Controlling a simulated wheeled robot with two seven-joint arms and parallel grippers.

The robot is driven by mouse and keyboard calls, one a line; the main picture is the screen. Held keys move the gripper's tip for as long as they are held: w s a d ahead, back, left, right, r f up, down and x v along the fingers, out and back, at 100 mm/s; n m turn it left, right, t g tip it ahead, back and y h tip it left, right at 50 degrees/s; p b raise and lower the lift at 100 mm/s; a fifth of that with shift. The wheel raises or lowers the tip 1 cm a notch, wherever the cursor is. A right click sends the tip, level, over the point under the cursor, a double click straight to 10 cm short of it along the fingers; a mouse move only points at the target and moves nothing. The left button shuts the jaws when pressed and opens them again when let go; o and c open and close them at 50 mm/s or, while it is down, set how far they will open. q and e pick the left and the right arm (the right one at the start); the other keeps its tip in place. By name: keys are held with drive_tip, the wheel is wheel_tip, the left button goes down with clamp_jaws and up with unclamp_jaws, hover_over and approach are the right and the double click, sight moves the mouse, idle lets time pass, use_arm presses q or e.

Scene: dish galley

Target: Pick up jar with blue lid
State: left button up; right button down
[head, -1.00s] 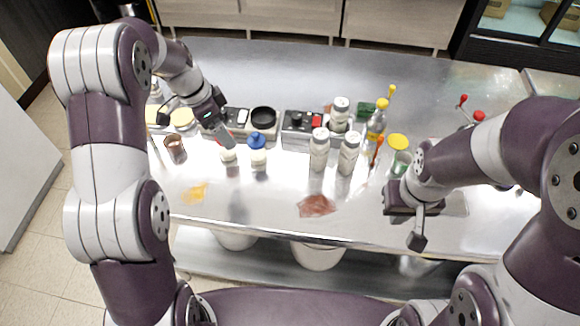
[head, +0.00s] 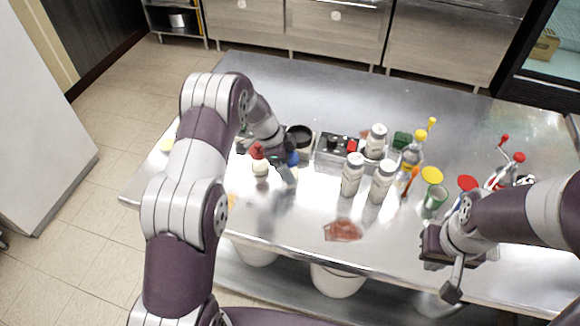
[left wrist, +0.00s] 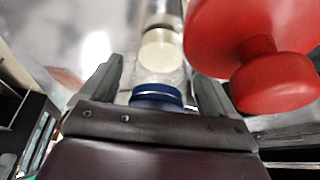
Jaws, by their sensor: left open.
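The jar with the blue lid (head: 293,158) stands on the steel counter (head: 280,225), partly hidden by my left gripper (head: 284,168). In the left wrist view its blue lid (left wrist: 157,96) and clear body with cream contents (left wrist: 160,52) show between the two open fingers. I cannot tell whether either finger touches it. A jar with a red lid (head: 257,151) stands close by on the left; its lid looms large in the left wrist view (left wrist: 255,45). My right gripper (head: 447,268) is over the counter's front right; its opening is unclear.
A black bowl (head: 300,135) and a condiment holder (head: 335,148) lie behind. A reddish patch (head: 342,231) marks the otherwise clear front counter.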

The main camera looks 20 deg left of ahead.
use_arm(q)
drive_tip(key=shift+s, duration=0.1)
drive_tip(key=shift+c, duration=1.3)
drive_tip(key=c, duration=1)
drive_tip(key=shift+c, duration=0.3)
